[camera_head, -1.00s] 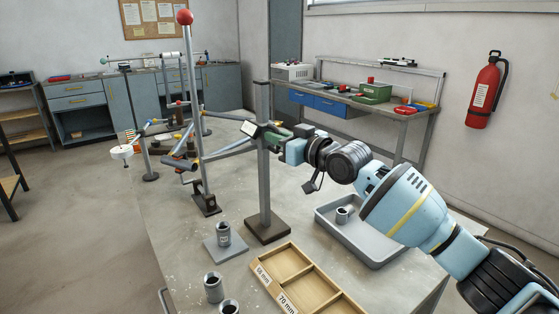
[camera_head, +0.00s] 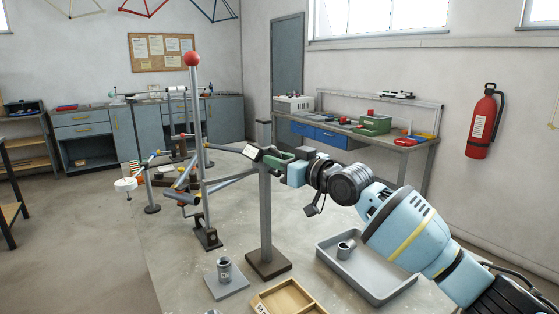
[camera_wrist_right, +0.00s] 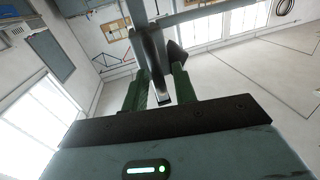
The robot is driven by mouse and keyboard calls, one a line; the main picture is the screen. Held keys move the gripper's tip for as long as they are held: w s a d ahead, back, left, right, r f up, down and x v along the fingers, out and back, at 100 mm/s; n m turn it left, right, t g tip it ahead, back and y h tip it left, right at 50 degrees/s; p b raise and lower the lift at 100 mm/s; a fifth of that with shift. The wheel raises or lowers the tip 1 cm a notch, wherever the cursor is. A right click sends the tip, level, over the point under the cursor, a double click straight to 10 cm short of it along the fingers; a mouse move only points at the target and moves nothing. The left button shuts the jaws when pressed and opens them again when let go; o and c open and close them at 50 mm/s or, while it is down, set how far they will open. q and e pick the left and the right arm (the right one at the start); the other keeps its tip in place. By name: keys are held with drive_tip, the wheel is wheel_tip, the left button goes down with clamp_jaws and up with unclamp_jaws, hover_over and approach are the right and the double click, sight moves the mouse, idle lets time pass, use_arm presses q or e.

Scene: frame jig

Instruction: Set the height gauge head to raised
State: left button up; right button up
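The height gauge is a grey upright column (camera_head: 265,210) on a dark square base (camera_head: 268,263). Its head (camera_head: 254,152), with a small pale display, sits on the upper part of the column, a little below the top. My right gripper (camera_head: 277,161) reaches in from the right at the head's height. In the right wrist view its two green fingers (camera_wrist_right: 160,82) are on either side of a dark part of the head, and they look closed on it. The fingertips are partly hidden there. My left gripper is in neither view now.
A tall stand with a red ball (camera_head: 192,59) and side rods is left of the gauge. A grey tray (camera_head: 370,279) with a metal cylinder (camera_head: 346,248) lies under my right arm. A wooden box (camera_head: 285,299) and a plate with a cylinder (camera_head: 224,269) are in front.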

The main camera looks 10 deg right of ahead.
drive_tip(key=shift+f, duration=0.1)
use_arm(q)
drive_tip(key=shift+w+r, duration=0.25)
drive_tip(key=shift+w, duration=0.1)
use_arm(e)
drive_tip(key=v, duration=0.7)
drive_tip(key=shift+s+d, duration=0.25)
drive_tip(key=shift+s, duration=0.05)
